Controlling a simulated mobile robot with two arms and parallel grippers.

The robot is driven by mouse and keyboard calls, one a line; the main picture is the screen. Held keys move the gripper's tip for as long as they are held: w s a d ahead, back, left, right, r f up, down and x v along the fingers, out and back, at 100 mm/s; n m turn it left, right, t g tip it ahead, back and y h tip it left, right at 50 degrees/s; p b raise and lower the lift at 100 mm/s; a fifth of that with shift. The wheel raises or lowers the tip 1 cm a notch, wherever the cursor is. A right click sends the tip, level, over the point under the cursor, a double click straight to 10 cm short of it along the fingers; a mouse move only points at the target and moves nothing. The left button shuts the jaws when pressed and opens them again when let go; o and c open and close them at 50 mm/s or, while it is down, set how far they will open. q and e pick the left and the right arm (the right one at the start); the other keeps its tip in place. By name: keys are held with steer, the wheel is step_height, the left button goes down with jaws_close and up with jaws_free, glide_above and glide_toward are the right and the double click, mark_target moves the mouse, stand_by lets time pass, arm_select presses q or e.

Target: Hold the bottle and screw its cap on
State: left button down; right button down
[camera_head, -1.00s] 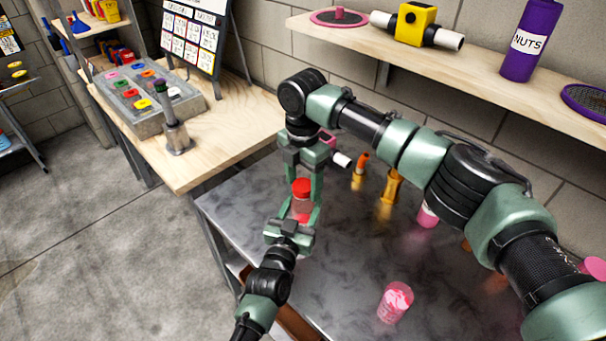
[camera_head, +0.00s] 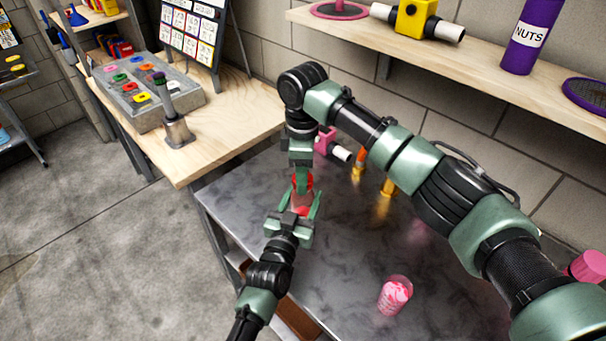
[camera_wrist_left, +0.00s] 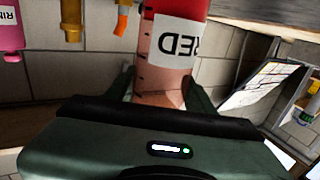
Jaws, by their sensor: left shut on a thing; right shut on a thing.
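The bottle (camera_head: 302,203) is clear with red in it and stands upright over the near left part of the metal table. My left gripper (camera_head: 299,201) reaches in from below and is shut around its body. In the left wrist view the bottle (camera_wrist_left: 165,65) stands between the fingers, with a white label reading RED. The red cap (camera_head: 309,181) is at the top of the bottle, partly hidden by a finger. My right gripper (camera_head: 303,182) points down from above and is shut on the cap. Whether the threads are engaged cannot be seen.
A pink jar (camera_head: 395,294) stands on the metal table (camera_head: 350,260) at the front right. Orange (camera_head: 359,164) and gold (camera_head: 386,200) items stand behind, beneath my right arm. A wooden workbench (camera_head: 225,125) is at the left, and a shelf (camera_head: 470,68) runs above the table.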

steer(key=m, duration=1.1)
steer(key=shift+m, duration=0.3)
steer(key=m, duration=0.3)
steer(key=c, duration=0.8)
jaws_free()
steer(key=shift+r, duration=2.25)
steer(key=shift+c, duration=0.3)
